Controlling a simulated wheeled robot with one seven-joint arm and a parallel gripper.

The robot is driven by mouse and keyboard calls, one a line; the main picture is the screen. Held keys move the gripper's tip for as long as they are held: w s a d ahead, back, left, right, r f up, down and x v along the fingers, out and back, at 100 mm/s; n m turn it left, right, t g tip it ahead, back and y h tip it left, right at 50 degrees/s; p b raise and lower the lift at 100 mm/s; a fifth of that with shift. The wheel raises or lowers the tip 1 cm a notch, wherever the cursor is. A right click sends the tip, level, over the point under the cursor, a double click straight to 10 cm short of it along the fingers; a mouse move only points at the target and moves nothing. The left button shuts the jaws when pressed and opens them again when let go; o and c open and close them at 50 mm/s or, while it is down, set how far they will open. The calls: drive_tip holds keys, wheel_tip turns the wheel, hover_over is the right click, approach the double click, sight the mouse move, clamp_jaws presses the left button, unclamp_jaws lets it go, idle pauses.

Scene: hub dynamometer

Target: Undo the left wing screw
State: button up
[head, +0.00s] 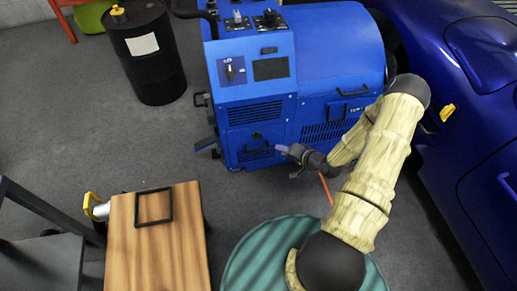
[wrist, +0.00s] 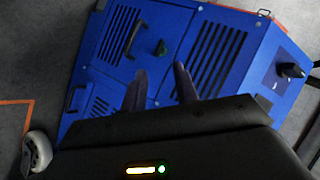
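The blue dynamometer cabinet (head: 262,100) stands in the middle of the head view, and its slotted front panel fills much of the wrist view (wrist: 165,20). In the head view my gripper (head: 288,160) is low before the cabinet front.
A black drum (head: 150,75) stands left of the cabinet. A blue car (head: 455,90) is close on the right. A wooden-topped case (head: 160,240) and a green ribbed round top (head: 262,258) are in front. A caster wheel (wrist: 38,152) shows at lower left. Floor between is clear.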

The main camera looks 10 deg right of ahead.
sight(259, 138)
wheel_tip(259, 138, down, 10)
drive_tip(key=s+m+t+b, duration=0.1)
drive_tip(key=m+t+b, duration=0.5)
drive_tip(key=b, duration=0.1)
drive_tip(key=shift+s+d+r+m+t, duration=0.15)
drive_tip(key=shift+s+d+m+t, duration=0.1)
drive_tip(key=shift+s+m+t, duration=0.05)
drive_tip(key=b+x, duration=0.4)
drive_tip(key=x, duration=1.3)
drive_tip(key=shift+w+a+r, duration=0.1)
drive_tip(key=shift+w+a, duration=0.1)
